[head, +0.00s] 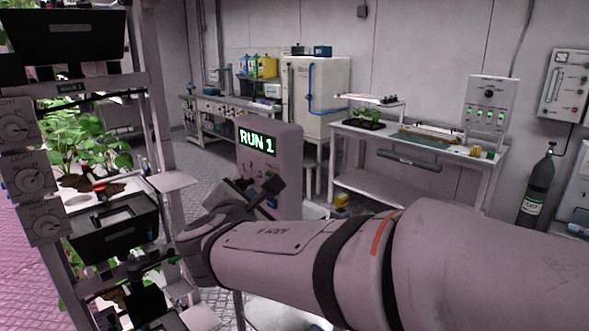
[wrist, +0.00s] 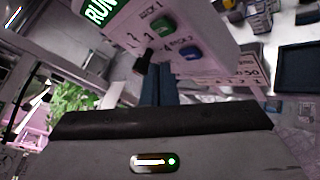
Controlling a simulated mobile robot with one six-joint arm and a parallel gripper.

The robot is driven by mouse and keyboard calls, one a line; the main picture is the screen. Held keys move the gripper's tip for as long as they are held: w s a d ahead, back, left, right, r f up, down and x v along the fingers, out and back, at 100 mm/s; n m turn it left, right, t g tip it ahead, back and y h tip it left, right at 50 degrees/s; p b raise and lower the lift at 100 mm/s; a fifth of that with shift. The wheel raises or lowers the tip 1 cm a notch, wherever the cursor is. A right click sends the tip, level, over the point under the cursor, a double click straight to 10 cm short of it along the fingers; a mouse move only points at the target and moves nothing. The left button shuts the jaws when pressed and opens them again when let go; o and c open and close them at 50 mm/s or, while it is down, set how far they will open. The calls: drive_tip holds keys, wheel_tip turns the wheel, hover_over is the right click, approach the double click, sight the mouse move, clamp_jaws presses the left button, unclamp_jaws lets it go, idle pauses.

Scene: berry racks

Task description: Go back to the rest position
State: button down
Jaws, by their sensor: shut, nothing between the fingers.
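My gripper (head: 272,187) is at the end of my arm, in front of a pale control panel (head: 285,145) with a green "RUN 1" display. In the wrist view my gripper (wrist: 158,72) shows its two dark fingers together, with nothing between them. The fingers point at the panel (wrist: 120,45), which shows a green button (wrist: 162,25) and a blue button (wrist: 190,53). I cannot tell whether the fingertips touch the panel. A small black part (wrist: 142,63) lies just left of the fingertips.
A plant rack (head: 150,110) with light dials, black bins (head: 115,228) and leafy plants stands close on the left. A white bench (head: 420,150) is at the back right, a gas cylinder (head: 537,190) at the far right. Floor shows between rack and panel.

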drive_tip(key=s+d+f+m+g+h, duration=0.25)
drive_tip(key=d+f+m, duration=0.3)
drive_tip(key=d, duration=0.55)
drive_tip(key=s+d+f+m+g+h, duration=0.1)
drive_tip(key=d+f+m+g+h, duration=0.25)
drive_tip(key=d+m, duration=0.5)
drive_tip(key=s+d+f+m+g+y, duration=0.3)
drive_tip(key=s+d+f+m, duration=0.1)
drive_tip(key=s+m, duration=0.3)
drive_tip(key=s+d+f+m+g+y, duration=0.2)
drive_tip(key=s+d+f+m+g, duration=0.2)
drive_tip(key=s+f+m, duration=0.2)
drive_tip(key=shift+s+d+m+y, duration=0.4)
drive_tip(key=shift+s+m, duration=0.1)
drive_tip(key=shift+s, duration=0.25)
